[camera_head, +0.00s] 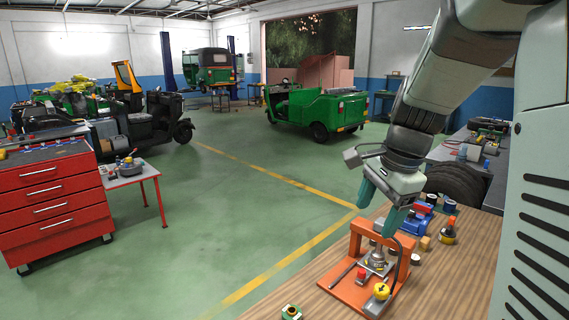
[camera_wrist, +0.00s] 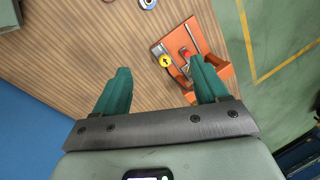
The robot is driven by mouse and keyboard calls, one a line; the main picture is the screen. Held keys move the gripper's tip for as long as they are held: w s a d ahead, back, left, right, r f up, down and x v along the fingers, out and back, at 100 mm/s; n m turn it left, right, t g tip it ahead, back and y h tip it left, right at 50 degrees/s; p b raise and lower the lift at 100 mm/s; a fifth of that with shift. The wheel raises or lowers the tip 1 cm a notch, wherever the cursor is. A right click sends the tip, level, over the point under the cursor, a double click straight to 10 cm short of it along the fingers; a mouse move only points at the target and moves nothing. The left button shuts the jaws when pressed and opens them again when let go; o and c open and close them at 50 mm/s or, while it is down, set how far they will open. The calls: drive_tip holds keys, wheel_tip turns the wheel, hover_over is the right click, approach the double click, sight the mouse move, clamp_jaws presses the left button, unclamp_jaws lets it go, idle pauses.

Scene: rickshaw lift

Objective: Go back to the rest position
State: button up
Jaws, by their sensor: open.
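My gripper (camera_head: 383,203) is above the wooden bench (camera_head: 282,300), near the top of an orange press-like fixture (camera_head: 341,290). Its green fingers are apart with nothing between them. In the wrist view my gripper (camera_wrist: 160,88) is open over bare wood, with the orange fixture (camera_wrist: 178,40) beyond and beside the right finger. The right finger hides part of the fixture. The fixture carries a red button, a yellow knob (camera_head: 381,291) and a metal piece (camera_head: 376,261) at its middle. I cannot tell whether a finger touches the fixture's frame.
Blue parts (camera_head: 417,221), a small wooden block (camera_head: 425,243) and an orange-topped bottle (camera_head: 448,232) stand on the bench behind the fixture. A red tool cabinet (camera_head: 55,203) stands left across open green floor.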

drive_tip(key=s+a+r+n+t, duration=0.1)
drive_tip(key=s+a+r+n, duration=0.2)
drive_tip(key=s+n, duration=0.4)
drive_tip(key=s+a+r+n+t+h, duration=0.1)
drive_tip(key=s+n, duration=0.6)
drive_tip(key=s, duration=0.7)
wheel_tip(320, 180, up, 2)
drive_tip(key=shift+s+a+r+t, duration=0.1)
drive_tip(key=shift+s+a+t, duration=0.35)
drive_tip(key=shift+a, duration=0.8)
drive_tip(key=shift+w, duration=0.25)
